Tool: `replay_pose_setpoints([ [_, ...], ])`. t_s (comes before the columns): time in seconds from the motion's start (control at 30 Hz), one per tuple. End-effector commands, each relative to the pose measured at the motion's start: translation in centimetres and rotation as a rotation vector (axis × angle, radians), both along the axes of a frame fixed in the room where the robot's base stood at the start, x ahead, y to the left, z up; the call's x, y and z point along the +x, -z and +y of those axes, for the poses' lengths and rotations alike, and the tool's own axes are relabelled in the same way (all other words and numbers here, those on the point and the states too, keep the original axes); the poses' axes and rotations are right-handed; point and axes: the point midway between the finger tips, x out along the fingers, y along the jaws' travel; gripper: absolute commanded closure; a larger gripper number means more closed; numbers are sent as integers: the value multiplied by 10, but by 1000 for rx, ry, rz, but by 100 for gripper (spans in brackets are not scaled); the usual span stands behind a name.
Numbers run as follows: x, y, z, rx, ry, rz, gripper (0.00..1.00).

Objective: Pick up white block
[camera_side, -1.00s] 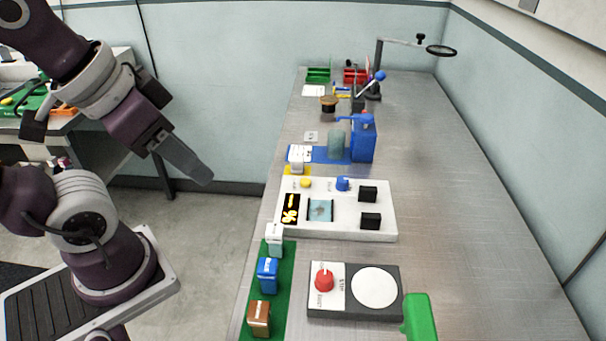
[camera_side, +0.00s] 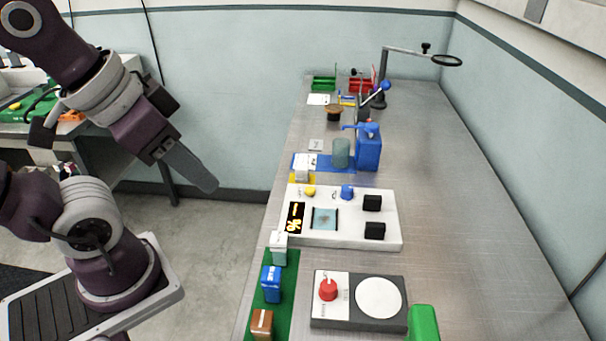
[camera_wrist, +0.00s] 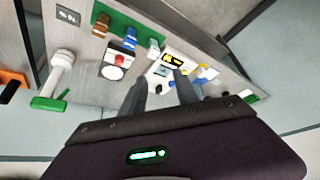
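A white block (camera_side: 279,247) stands at the far end of the green mat (camera_side: 287,275), behind a blue block (camera_side: 271,283) and a brown block (camera_side: 262,323). The white block also shows in the wrist view (camera_wrist: 153,47). Another white block (camera_side: 305,167) stands farther back, by the blue mat. My gripper (camera_side: 212,187) hangs in the air left of the table, apart from every block. In the wrist view its two fingers (camera_wrist: 160,84) are spread, with nothing held between them.
A white panel (camera_side: 340,242) with a display, knobs and black squares lies beyond the green mat. A grey device (camera_side: 395,318) with a red knob and white disc is at the front. A blue dispenser (camera_side: 368,148) stands farther back. The table's right side is clear.

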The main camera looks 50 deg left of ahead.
Motion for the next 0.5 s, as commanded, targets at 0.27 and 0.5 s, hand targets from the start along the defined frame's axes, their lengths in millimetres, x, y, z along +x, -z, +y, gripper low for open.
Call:
replay_pose_setpoints([
  [0.27,0,0,0,0,0,0,42],
  [0.5,28,-12,4,-23,-58,44,42],
])
